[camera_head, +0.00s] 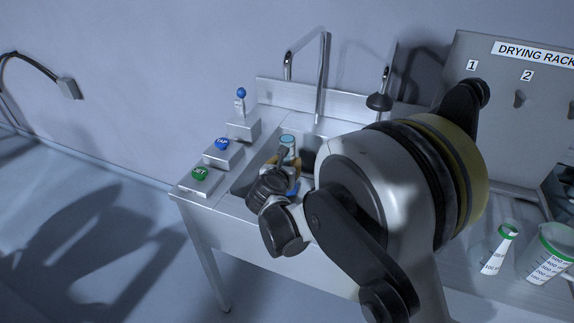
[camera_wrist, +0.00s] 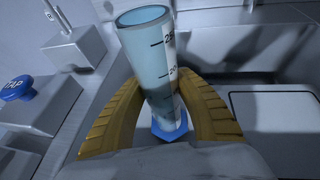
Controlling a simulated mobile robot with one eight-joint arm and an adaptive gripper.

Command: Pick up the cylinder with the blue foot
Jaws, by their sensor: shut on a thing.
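The cylinder with the blue foot (camera_wrist: 152,62) stands between the two yellow fingers of my gripper (camera_wrist: 161,108) in the wrist view. It is clear, with black graduation marks and a pale blue tint inside. Its blue foot (camera_wrist: 170,129) shows below, between the fingers. My gripper is shut on the cylinder's body. In the head view the cylinder's top (camera_head: 287,141) shows over the sink basin, with my gripper (camera_head: 284,165) around it. My arm hides most of it there. I cannot tell whether the foot touches the basin floor.
Left of the sink are the green SET button (camera_head: 200,174), blue TAP button (camera_head: 222,144) and a blue-knobbed lever (camera_head: 241,93). Faucets (camera_head: 322,75) rise behind. At right are a drying rack (camera_head: 500,110), a green-rimmed flask (camera_head: 496,248) and a beaker (camera_head: 548,255).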

